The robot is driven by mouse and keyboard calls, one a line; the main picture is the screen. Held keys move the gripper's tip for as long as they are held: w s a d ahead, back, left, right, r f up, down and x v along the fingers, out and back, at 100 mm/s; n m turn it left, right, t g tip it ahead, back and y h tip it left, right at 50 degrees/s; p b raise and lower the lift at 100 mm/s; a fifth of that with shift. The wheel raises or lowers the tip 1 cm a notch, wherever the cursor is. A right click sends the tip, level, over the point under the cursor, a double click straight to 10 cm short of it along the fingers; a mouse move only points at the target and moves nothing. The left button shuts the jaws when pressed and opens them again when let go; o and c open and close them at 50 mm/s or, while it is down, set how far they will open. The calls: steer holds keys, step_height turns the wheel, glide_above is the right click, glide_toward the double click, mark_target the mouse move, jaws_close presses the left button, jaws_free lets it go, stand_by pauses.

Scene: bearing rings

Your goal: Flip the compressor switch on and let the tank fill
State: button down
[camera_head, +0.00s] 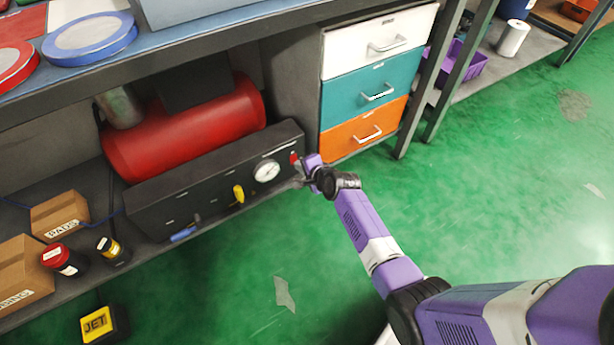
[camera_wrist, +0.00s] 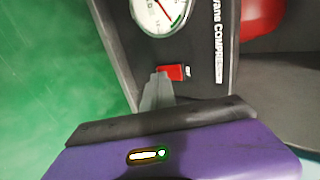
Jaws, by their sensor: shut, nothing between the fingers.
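The compressor's black control panel (camera_head: 215,175) stands on the low shelf in front of the red tank (camera_head: 190,130). A small red switch (camera_head: 294,158) sits at the panel's right end, beside the round white gauge (camera_head: 266,171). In the wrist view the red switch (camera_wrist: 171,72) is close up, with the gauge (camera_wrist: 160,8) near it. My gripper (camera_wrist: 160,80) is shut and empty. Its fingertips are at the edge of the switch; whether they touch it I cannot tell. The head view shows my gripper (camera_head: 300,170) at the panel's right end.
A yellow knob (camera_head: 238,194) and a blue-handled valve (camera_head: 184,234) are on the panel's front. A drawer unit (camera_head: 365,85) stands right behind my gripper. Cardboard boxes (camera_head: 60,214) and small jars are at left. The green floor in front is mostly clear.

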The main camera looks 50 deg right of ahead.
steer(key=shift+w+d, duration=0.15)
steer(key=shift+w, duration=0.3)
steer(key=shift+w+f, duration=0.25)
steer(key=shift+f, duration=0.1)
steer(key=shift+w+r, duration=0.1)
stand_by(0.4)
